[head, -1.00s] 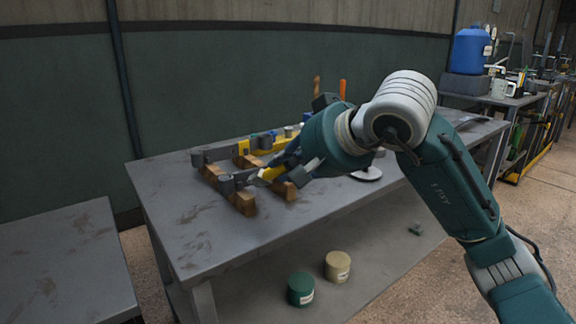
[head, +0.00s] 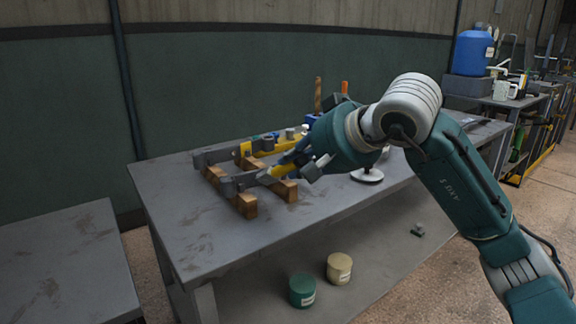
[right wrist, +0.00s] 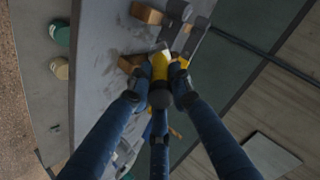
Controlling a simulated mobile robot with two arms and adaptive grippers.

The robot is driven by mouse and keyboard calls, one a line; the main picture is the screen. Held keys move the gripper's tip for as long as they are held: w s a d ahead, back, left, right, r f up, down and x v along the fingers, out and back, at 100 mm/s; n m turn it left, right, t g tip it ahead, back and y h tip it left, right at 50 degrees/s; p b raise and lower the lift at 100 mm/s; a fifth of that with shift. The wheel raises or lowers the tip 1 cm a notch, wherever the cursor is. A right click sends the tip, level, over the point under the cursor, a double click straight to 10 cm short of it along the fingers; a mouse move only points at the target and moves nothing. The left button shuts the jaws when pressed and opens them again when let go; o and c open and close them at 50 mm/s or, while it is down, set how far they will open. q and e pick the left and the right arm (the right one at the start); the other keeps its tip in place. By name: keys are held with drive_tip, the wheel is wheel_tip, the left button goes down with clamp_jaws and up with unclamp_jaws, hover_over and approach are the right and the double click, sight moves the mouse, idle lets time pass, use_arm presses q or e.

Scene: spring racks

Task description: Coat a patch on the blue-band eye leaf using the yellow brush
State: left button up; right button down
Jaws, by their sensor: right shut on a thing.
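My right gripper (head: 306,160) is shut on the yellow brush (head: 284,170), which also shows between the blue fingers in the right wrist view (right wrist: 159,64). The brush points toward a grey eye leaf (head: 245,180), the nearer one on the wooden blocks; its rolled eye is at the left end. The brush tip is close to this leaf's right part; I cannot tell whether they touch. A second grey eye leaf (head: 214,156) lies behind. I cannot make out which leaf carries the blue band, nor any coated patch. My left gripper is not in view.
Wooden blocks (head: 244,204) bear the leaves on the grey table (head: 190,228). A yellow bar-like thing (head: 286,144) lies behind them. A white disc-shaped base (head: 367,175) stands to the right. Green (head: 302,290) and beige (head: 339,268) tins stand below. The table's front left is clear.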

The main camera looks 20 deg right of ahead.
drive_tip(key=shift+w+d, duration=0.9)
drive_tip(key=shift+d, duration=1.55)
drive_tip(key=s+a+p, duration=0.1)
drive_tip(key=s+a, duration=0.1)
drive_tip(key=a, duration=0.5)
drive_tip(key=shift+s, duration=0.35)
drive_tip(key=shift+s+d, duration=0.15)
drive_tip(key=shift+s, duration=0.3)
drive_tip(key=shift+s+d+b, duration=0.2)
drive_tip(key=shift+s+d, duration=0.05)
drive_tip(key=shift+s, duration=0.55)
drive_tip(key=shift+s+d+b, duration=0.25)
drive_tip(key=shift+s+d, duration=0.05)
drive_tip(key=shift+s, duration=0.45)
drive_tip(key=shift+s+d+b, duration=0.2)
drive_tip(key=shift+s+d, duration=0.05)
drive_tip(key=shift+s, duration=0.55)
